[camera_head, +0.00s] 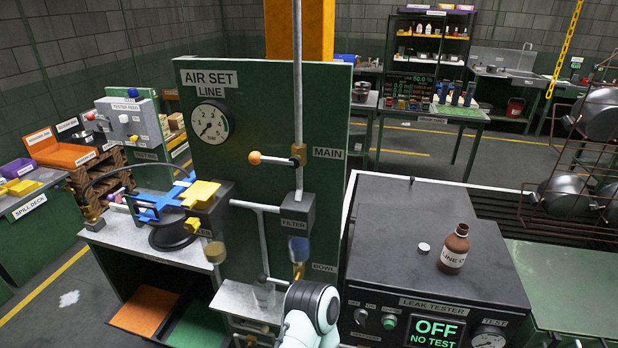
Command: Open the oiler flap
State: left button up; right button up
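The oiler appears to be the dark block (222,204) on the left of the green AIR SET LINE panel, over a label that is partly hidden and ends in "LER". A yellow piece (201,193) lies on top of this block; I cannot tell for certain whether it is the flap. A clouded yellowish bowl (215,252) hangs below the block. A white link of one of my arms rises from the bottom middle, in front of the panel's lower part. No gripper fingers show in this view.
A blue fixture (160,204) stands close left of the block. The filter (297,215) and a vertical pipe are to its right. A brown bottle (454,249) and white cap (423,248) stand on the leak tester (400,220). A lever with an orange knob (255,158) sticks out above.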

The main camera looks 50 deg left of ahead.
aim_at(200, 191)
jog(key=u, duration=2.45)
